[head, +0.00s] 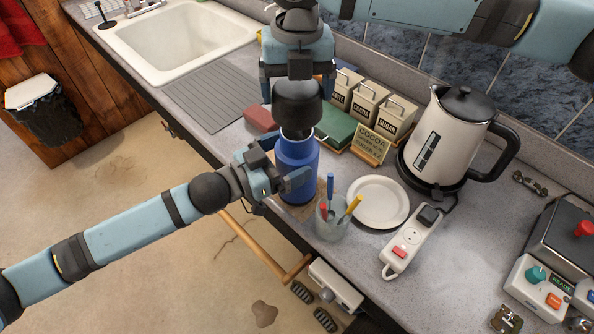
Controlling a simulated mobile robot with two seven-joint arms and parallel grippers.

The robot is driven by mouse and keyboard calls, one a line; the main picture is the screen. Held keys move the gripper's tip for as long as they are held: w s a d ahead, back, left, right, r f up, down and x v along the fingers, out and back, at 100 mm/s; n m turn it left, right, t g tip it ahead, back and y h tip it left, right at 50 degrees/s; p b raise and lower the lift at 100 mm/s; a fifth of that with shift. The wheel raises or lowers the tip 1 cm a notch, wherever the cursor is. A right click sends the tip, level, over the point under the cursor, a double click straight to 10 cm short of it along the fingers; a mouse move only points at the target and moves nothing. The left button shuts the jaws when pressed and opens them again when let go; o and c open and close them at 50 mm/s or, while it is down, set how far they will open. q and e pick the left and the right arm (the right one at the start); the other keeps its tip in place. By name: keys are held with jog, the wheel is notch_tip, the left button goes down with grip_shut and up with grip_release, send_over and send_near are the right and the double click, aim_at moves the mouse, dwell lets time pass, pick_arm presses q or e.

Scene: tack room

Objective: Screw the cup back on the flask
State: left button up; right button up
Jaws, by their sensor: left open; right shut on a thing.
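The blue flask (297,158) stands upright on a brown mat (318,197) near the counter's front edge. My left gripper (286,172) is open at the flask's side, with one finger across its front. Whether it touches the flask I cannot tell. My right gripper (298,78) points down above the flask and is shut on the black cup (298,106). The cup is over the flask's mouth. A narrower dark piece shows between the cup and the flask; whether cup and flask touch is unclear.
A glass with stirrers (331,222) stands close to the flask's right, by a white plate (378,202). Behind are a cocoa sign (374,143), canisters (366,101) and a green box (334,128). A kettle (448,138) and power strip (409,243) are at right.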

pick_arm(q)
jog(key=shift+x, duration=0.85)
jog(key=shift+a, duration=0.1)
jog(key=c, duration=1)
jog(key=shift+o, duration=0.2)
pick_arm(e)
jog(key=shift+f, duration=2.5)
jog(key=shift+f, duration=0.9)
jog(key=shift+f, duration=0.5)
